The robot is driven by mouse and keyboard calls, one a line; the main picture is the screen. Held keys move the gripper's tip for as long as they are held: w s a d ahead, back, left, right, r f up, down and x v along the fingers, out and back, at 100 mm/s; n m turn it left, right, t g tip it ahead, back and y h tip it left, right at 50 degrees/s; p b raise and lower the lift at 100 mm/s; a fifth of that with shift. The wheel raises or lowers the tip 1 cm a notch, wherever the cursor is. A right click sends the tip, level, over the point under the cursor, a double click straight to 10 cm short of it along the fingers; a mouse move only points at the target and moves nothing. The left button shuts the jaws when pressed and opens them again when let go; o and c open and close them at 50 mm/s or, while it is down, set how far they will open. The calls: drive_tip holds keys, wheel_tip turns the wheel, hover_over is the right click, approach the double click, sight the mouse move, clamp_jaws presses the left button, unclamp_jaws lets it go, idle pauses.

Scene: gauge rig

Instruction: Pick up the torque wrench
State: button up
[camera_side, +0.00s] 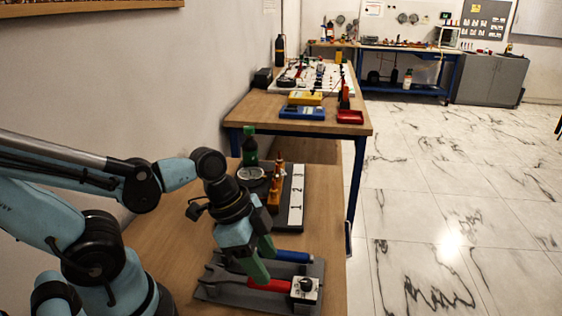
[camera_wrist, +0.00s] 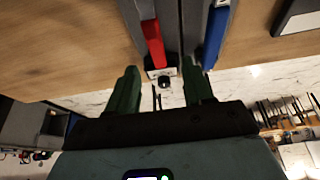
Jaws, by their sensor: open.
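Two long-handled tools lie on a grey holder (camera_side: 212,294) on the near bench. One has a red handle (camera_side: 268,285), the other a blue handle (camera_side: 293,256); I cannot tell for sure which is the torque wrench. A white box with a black knob (camera_side: 305,291) stands at the red handle's end. In the wrist view the red handle (camera_wrist: 153,42) points between my fingers, and the blue handle (camera_wrist: 214,38) is to the right. My gripper (camera_side: 264,262) has green fingers, open and empty, above the tools. It also shows in the wrist view (camera_wrist: 160,72).
Behind the holder stand a numbered white strip (camera_side: 296,202), an orange fixture (camera_side: 276,185) and a green bottle (camera_side: 250,148). A second bench (camera_side: 350,128) holds yellow and blue meters and a red tray (camera_side: 350,117). Open floor lies to the right.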

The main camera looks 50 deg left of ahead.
sight(274, 283)
drive_tip(key=shift+x, duration=2.25)
drive_tip(key=shift+d+f, duration=0.15)
drive_tip(key=shift+f, duration=0.05)
drive_tip(key=shift+c, duration=0.5)
clamp_jaws()
